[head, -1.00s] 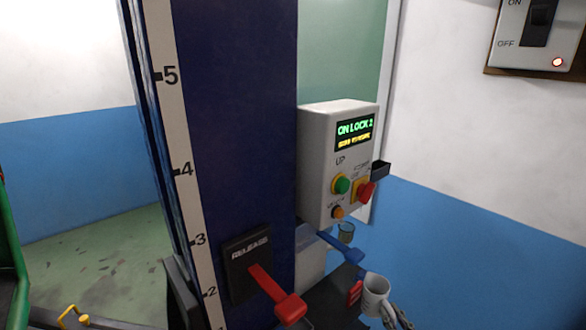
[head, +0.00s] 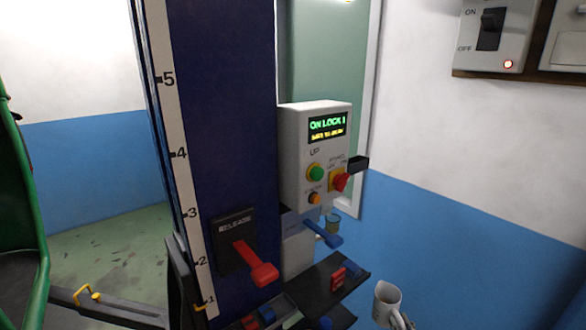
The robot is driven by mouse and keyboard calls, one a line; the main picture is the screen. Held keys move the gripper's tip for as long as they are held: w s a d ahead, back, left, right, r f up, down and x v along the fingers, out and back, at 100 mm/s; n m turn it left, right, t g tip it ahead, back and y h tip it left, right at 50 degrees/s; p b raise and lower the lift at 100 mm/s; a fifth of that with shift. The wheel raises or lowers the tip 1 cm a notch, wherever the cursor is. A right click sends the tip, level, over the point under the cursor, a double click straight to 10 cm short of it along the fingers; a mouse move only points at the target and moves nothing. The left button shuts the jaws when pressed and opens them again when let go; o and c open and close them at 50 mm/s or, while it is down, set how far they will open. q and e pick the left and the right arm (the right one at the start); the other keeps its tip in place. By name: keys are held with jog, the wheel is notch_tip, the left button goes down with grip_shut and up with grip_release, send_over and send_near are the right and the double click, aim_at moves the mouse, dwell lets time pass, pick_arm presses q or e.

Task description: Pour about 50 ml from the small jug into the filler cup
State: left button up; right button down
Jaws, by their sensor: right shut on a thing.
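The small jug (head: 386,302), pale grey and mug-like, is at the bottom right, in front of the blue wall and right of the black shelf. It looks slightly tilted, and its contents are not clear. My right gripper (head: 405,321) is shut on it from the right; only a small part of the gripper shows at the bottom edge. My left gripper is out of view.
The blue lever (head: 324,236) juts out below the control box (head: 303,192). The black shelf (head: 318,288) holds a red item (head: 338,279). The red release lever (head: 256,264) sticks out from the dark blue column (head: 228,100).

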aim_at(381, 312)
jog(key=shift+w+a+f, duration=0.2)
jog(key=shift+w+f, duration=0.05)
jog(key=shift+f, duration=0.05)
jog(key=w+a+f+m+h+b, duration=0.1)
jog(key=w+a+f+h, duration=0.1)
jog(key=a, duration=0.4)
jog(key=shift+w+a+f+m+h, duration=0.15)
jog(key=shift+w+m+h, duration=0.15)
jog(key=shift+w, duration=0.35)
